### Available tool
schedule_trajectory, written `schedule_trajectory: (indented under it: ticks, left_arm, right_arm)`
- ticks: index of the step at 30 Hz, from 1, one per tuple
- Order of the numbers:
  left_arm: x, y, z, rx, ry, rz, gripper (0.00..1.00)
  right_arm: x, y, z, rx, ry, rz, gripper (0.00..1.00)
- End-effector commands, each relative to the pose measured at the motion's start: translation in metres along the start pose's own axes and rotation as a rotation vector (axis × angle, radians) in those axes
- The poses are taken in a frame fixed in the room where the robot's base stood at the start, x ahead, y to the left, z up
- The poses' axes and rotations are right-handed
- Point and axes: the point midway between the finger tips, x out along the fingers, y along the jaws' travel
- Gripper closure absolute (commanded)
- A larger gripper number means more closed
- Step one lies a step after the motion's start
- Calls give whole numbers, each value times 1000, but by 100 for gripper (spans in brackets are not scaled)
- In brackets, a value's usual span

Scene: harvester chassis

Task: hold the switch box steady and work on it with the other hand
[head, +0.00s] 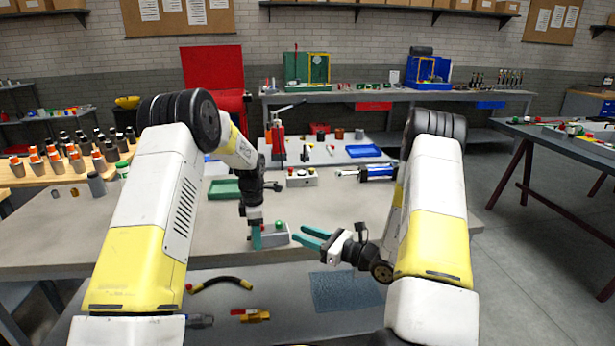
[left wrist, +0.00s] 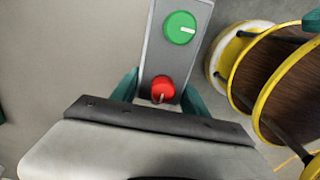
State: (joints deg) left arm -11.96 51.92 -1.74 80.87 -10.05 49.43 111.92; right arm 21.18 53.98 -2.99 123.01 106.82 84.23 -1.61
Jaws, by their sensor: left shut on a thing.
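The switch box (left wrist: 176,55) is a grey box with a green knob (left wrist: 180,27) and a red knob (left wrist: 164,90) on its face. My left gripper (left wrist: 160,92) has a teal finger on each side of it at the red-knob end, shut on it. In the head view the switch box (head: 275,235) is near the front edge of the bench, with my left gripper (head: 256,240) at its left end. I cannot tell whether it touches the bench. My right gripper (head: 298,234) is open and empty, its teal fingertips just right of the box.
Another box (head: 301,177) with a red button stands farther back on the bench (head: 340,215). A green tray (head: 224,189) lies left of it, a blue-and-black tool (head: 375,172) right.

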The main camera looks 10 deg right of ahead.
Motion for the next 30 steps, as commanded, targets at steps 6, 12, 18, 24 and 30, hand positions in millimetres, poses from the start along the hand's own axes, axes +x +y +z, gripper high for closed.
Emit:
schedule_trajectory:
  ticks: [6,12,18,24,30]
  left_arm:
    - [0,0,-1,-1,0,1,100]
    - [0,1,0,-1,0,1,100]
    - [0,1,-1,-1,0,1,100]
    - [-1,1,0,-1,0,1,100]
    - [-1,1,0,-1,0,2,100]
  right_arm:
    - [16,34,28,8,35,189,68]
    - [22,68,49,1,110,372,68]
    - [18,102,68,-43,249,563,68]
    - [6,123,81,-132,439,707,68]
    - [-10,126,93,-263,646,774,68]
